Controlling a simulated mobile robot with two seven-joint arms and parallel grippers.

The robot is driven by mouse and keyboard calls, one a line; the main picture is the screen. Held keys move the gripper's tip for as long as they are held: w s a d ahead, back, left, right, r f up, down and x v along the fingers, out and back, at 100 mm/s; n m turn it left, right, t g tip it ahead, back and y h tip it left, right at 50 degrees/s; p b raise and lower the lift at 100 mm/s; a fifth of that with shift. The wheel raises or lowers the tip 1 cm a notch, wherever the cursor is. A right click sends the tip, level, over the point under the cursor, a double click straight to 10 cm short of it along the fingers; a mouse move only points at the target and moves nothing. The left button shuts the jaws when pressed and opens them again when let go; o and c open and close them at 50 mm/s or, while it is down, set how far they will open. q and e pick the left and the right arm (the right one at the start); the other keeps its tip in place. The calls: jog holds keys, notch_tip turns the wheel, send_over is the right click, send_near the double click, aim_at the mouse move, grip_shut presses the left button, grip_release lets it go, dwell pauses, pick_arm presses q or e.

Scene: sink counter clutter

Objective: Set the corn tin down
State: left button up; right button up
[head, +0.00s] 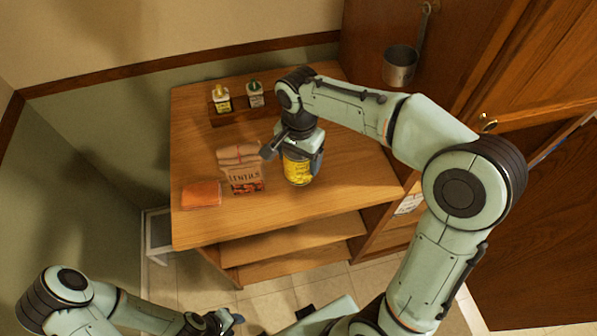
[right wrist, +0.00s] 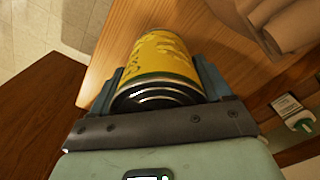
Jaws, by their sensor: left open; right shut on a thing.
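The corn tin (head: 297,171) is yellow with metal ends and is held in my right gripper (head: 294,158), over the wooden counter. In the right wrist view the tin (right wrist: 157,62) sits between the two fingers of the right gripper (right wrist: 158,85), which are shut on its sides. In the head view the tin looks upright, with its top partly hidden by the gripper. I cannot tell whether its base touches the counter. My left gripper (head: 222,321) is open and empty, low at the bottom of the head view, away from the counter.
The counter (head: 330,205) has a lentils packet (head: 244,178) left of the tin and an orange block (head: 201,194) further left. Two small bottles (head: 238,97) stand at the back on a wooden rack. Counter right of the tin is clear.

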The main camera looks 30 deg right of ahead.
aim_at(299, 172)
jog(key=shift+f, duration=3)
jog(key=shift+b, duration=0.3)
jog(key=shift+f, duration=0.15)
jog(key=o, duration=1.4)
